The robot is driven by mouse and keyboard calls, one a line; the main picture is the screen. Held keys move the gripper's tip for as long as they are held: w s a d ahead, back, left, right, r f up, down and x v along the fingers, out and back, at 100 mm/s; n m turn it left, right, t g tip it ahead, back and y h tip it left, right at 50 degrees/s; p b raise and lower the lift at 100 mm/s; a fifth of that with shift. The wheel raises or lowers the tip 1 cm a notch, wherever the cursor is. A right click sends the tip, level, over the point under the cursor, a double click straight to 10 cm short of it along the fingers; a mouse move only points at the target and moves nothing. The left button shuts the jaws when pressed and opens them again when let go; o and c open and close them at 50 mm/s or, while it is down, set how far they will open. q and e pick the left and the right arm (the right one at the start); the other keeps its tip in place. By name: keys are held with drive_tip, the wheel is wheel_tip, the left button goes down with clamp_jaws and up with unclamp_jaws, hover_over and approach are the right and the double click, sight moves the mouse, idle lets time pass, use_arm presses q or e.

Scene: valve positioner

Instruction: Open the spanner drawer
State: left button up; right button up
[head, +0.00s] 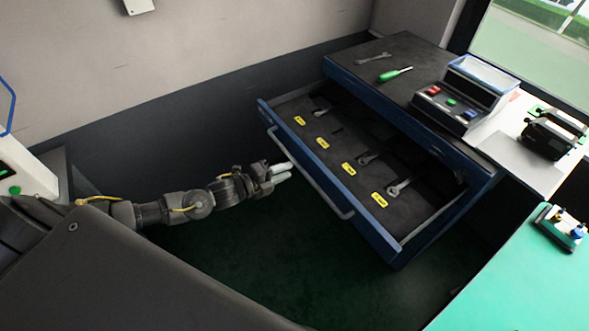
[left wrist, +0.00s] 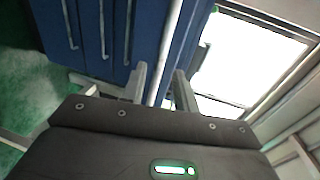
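The spanner drawer (head: 383,236) is a blue drawer with a dark lined inside, and it stands pulled out from its cabinet. Several spanners (head: 399,186) lie in it beside yellow labels. A pale bar handle (head: 325,193) runs along its front. My left gripper (head: 287,172) is at the drawer front, close to the handle. In the left wrist view, its two fingers (left wrist: 163,88) are apart, with the pale handle bar (left wrist: 158,84) showing between them. I cannot tell whether either finger touches the bar. My right gripper is not in view.
On the cabinet top lie a green-handled screwdriver (head: 395,74) and a loose spanner (head: 373,58). A control box with coloured buttons (head: 451,101) stands there too. A green table (head: 520,285) is at the lower right. The dark floor before the drawer is clear.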

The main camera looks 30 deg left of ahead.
use_arm(q)
drive_tip(key=v, duration=0.5)
drive_tip(key=shift+s+b, duration=0.1)
drive_tip(key=shift+b, duration=0.3)
